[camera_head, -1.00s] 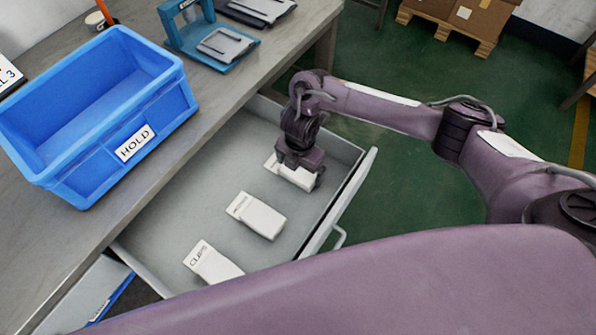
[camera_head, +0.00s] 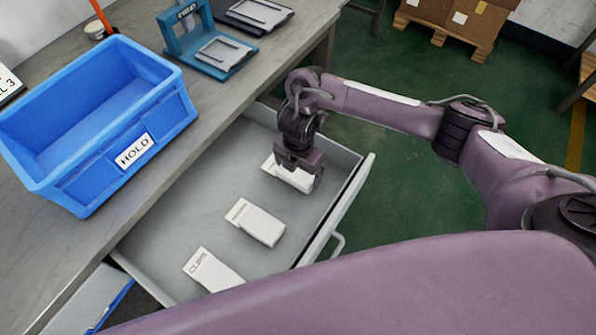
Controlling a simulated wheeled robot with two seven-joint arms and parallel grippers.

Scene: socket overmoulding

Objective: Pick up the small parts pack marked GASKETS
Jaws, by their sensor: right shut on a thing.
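An open grey drawer (camera_head: 175,232) holds three white packs in a row. My right gripper (camera_head: 297,178) is over the farthest pack (camera_head: 271,166) and shut on it. The gripper hides much of that pack, and I cannot read its label. The middle pack (camera_head: 257,223) lies flat, its marking too small to read. The nearest pack (camera_head: 211,268) is marked CLIPS, and my own arm covers its lower end. No GASKETS marking is readable in this view. My left gripper is not in view.
A blue bin (camera_head: 95,125) marked HOLD stands on the grey bench (camera_head: 190,150) left of the drawer. A blue stand (camera_head: 205,45) and a dark tray (camera_head: 255,14) are farther back. The drawer's front wall (camera_head: 345,205) is close to my right gripper.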

